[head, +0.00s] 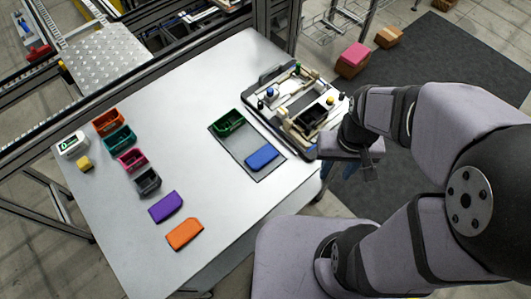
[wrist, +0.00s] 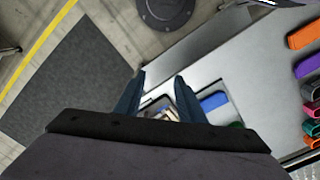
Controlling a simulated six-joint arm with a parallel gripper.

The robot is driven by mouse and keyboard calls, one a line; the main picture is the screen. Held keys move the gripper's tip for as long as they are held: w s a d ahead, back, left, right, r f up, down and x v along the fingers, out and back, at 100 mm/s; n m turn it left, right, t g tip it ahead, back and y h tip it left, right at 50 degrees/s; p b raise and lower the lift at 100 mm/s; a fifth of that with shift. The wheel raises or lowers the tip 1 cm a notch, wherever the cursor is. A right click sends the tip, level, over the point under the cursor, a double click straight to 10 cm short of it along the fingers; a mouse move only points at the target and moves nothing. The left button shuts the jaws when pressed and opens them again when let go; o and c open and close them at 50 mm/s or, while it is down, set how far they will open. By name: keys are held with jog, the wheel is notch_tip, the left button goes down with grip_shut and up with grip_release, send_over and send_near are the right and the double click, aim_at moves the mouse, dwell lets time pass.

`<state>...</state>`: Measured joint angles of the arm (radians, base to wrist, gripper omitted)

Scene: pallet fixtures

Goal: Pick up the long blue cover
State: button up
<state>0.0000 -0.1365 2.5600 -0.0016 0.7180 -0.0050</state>
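The long blue cover (head: 262,157) lies flat on a grey mat (head: 240,152) near the right side of the table, just below a green open box (head: 229,122). In the wrist view the blue cover (wrist: 214,101) lies to the right of the fingers. My gripper (wrist: 160,76) is open, with its two blue fingers apart and nothing between them. In the head view my gripper is to the right of the cover, off the table's right edge, partly hidden by my wrist.
A pallet fixture (head: 318,143) with pale blocks stands at the table's right. Several coloured open boxes line the left, with purple (head: 166,207) and orange (head: 185,233) covers below. A white device (head: 73,145) and yellow block (head: 85,163) sit far left. The table's middle is clear.

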dwell(0.4)
jog(key=o, duration=0.4)
